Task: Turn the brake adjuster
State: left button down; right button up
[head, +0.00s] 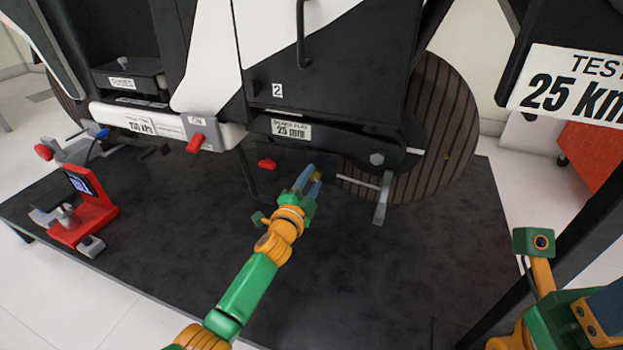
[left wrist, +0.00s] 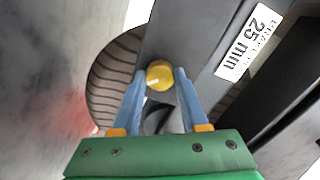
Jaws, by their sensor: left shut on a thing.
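The brake adjuster appears to be the yellow rounded knob (left wrist: 159,75) below the dark beam. My left gripper (head: 314,172) reaches up to it from the front, and its blue fingers are shut on the knob. In the left wrist view the fingertips (left wrist: 159,78) touch its two sides. In the head view the fingers hide most of the knob. A label (head: 291,129) on the beam above reads 25 mm; it also shows in the left wrist view (left wrist: 248,42).
A ribbed brown wheel (head: 445,130) stands behind and right of the knob, with a grey lever (head: 383,198) hanging before it. A red device (head: 88,203) sits at left on the dark platform (head: 400,270), whose front is mostly clear.

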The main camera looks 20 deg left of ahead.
pick_arm(q)
jog(key=m, duration=0.3)
jog(key=shift+m, duration=2.4)
jog(key=shift+c, duration=2.2)
grip_release()
